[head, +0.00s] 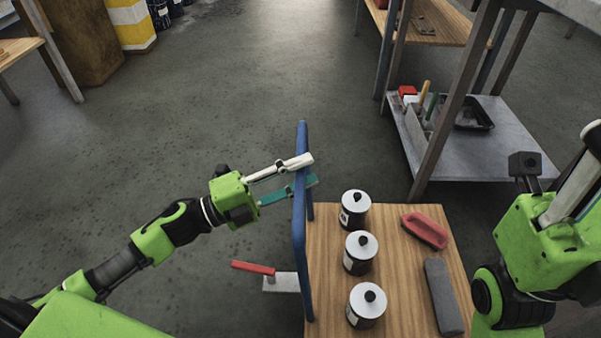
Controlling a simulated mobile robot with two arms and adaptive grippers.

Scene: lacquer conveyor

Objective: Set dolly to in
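The dolly is a wooden deck (395,215) with an upright blue push handle (299,250) at its left end. It stands on the grey floor at the bottom centre. My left gripper (312,170) is at the far part of the handle. Its pale finger crosses over the blue bar and its teal finger lies lower, with the bar between them. I cannot tell whether they press on it. My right gripper (588,165) is partly in view at the right edge, apart from the dolly, its fingertips cut off or unclear.
On the deck stand three lidded cans (355,207), a red tray-like item (425,230) and a grey block (443,295). A red-handled scraper (255,268) shows left of the handle. A metal rack (490,150) stands at upper right.

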